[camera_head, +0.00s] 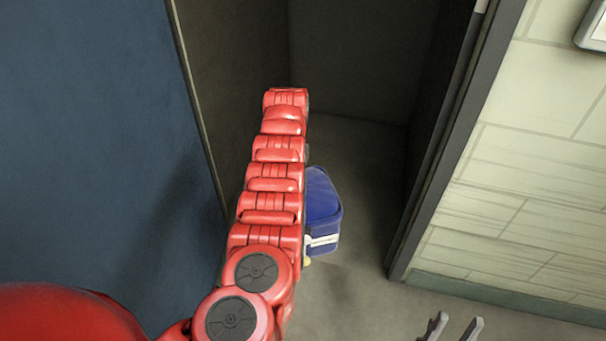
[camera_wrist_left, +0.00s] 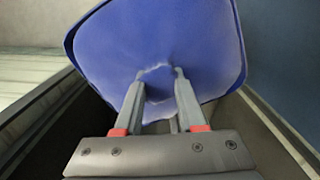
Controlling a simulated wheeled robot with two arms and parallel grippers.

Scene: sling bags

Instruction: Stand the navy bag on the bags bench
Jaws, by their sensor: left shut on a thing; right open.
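The navy bag (camera_head: 322,205) is blue with a white strip, partly hidden behind my red left arm in the head view. In the left wrist view the bag (camera_wrist_left: 165,35) fills the top middle. My left gripper (camera_wrist_left: 159,75) is shut on it, with a fold of its fabric pinched between the fingertips. In the head view the left fingers are hidden by the arm. My right gripper (camera_head: 458,328) shows only its two fingertips at the bottom edge, apart and empty. No bags bench can be made out in either view.
My left arm reaches into a dark, narrow opening with a grey back wall (camera_head: 350,60). A blue panel (camera_head: 90,130) stands on the left and a dark frame edge (camera_head: 450,140) on the right. A pale tiled wall (camera_head: 530,160) lies beyond it. The grey floor (camera_head: 350,290) looks clear.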

